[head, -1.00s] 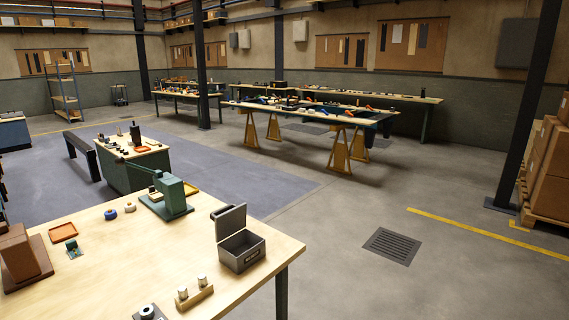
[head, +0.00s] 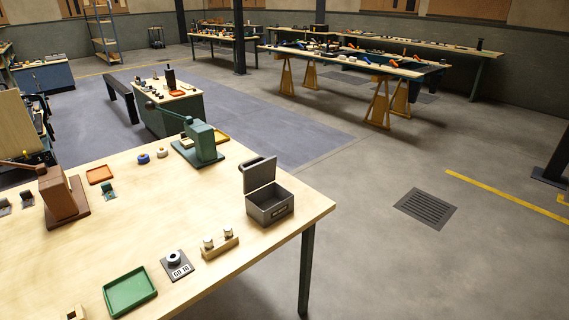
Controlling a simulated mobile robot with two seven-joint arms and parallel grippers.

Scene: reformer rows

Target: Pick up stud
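I cannot tell for certain which item is the stud. The near wooden table (head: 140,222) carries several small items. A small wooden block (head: 221,247) holds two short upright pieces with pale metallic tops, the left one (head: 208,242) and the right one (head: 228,233). A dark square plate (head: 184,271) with a round ring-shaped piece (head: 173,257) lies left of the block. A small pale wooden item (head: 76,313) is cut off at the bottom edge. Neither of my grippers shows in the head view.
A grey metal box (head: 270,210) with its lid raised stands near the table's right edge. A green tray (head: 130,291), an orange tray (head: 99,174), a green press (head: 201,146) and a brown block-shaped device (head: 62,196) also stand there. Open floor (head: 370,255) lies to the right.

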